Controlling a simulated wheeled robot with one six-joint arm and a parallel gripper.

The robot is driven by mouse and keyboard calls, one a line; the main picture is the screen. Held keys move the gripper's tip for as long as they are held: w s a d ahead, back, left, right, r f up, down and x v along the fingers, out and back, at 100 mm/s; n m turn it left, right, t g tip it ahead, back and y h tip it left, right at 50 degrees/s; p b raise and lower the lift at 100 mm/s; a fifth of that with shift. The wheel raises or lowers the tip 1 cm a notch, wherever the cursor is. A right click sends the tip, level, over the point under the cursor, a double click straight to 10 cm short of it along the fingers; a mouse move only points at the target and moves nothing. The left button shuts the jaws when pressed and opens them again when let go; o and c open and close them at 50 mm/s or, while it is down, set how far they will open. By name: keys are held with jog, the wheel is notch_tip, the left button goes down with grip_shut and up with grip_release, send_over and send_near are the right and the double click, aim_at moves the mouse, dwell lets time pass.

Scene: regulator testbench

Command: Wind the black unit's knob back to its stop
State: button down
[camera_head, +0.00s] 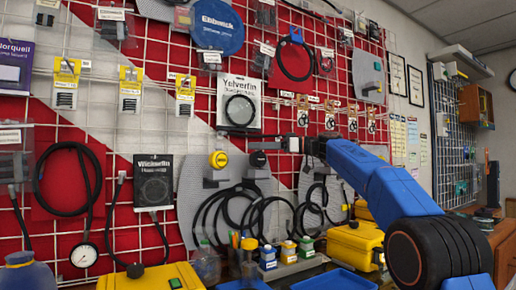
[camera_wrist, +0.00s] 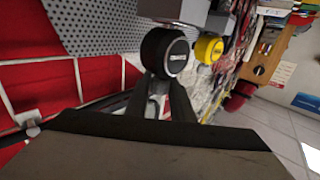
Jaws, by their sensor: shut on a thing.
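The black unit's round knob (camera_wrist: 165,52), with a pale label on its face, is near the top middle of the wrist view. In the head view the black knob (camera_head: 258,159) sits just right of the yellow knob (camera_head: 218,159). My gripper (camera_wrist: 165,88) is shut on the black knob at its near edge in the wrist view. In the head view my gripper (camera_head: 262,138) reaches in from the right, close above the knob. The exact contact is partly hidden, and I cannot tell the knob's turn.
The yellow knob (camera_wrist: 208,49) is close beside the black one. A grey perforated panel (camera_wrist: 90,25) lies behind. Black hoses (camera_head: 245,208) hang below the units. A yellow case (camera_head: 355,245) and small bottles (camera_head: 288,250) stand below on the bench.

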jog(key=shift+n+g, duration=0.3)
jog(key=shift+g, duration=0.1)
dwell(1.2)
jog(key=c, duration=1.5)
grip_release()
jog(key=d, duration=1.1)
jog(key=s+d, duration=0.1)
jog(key=d, duration=0.5)
jog(key=shift+d, duration=0.2)
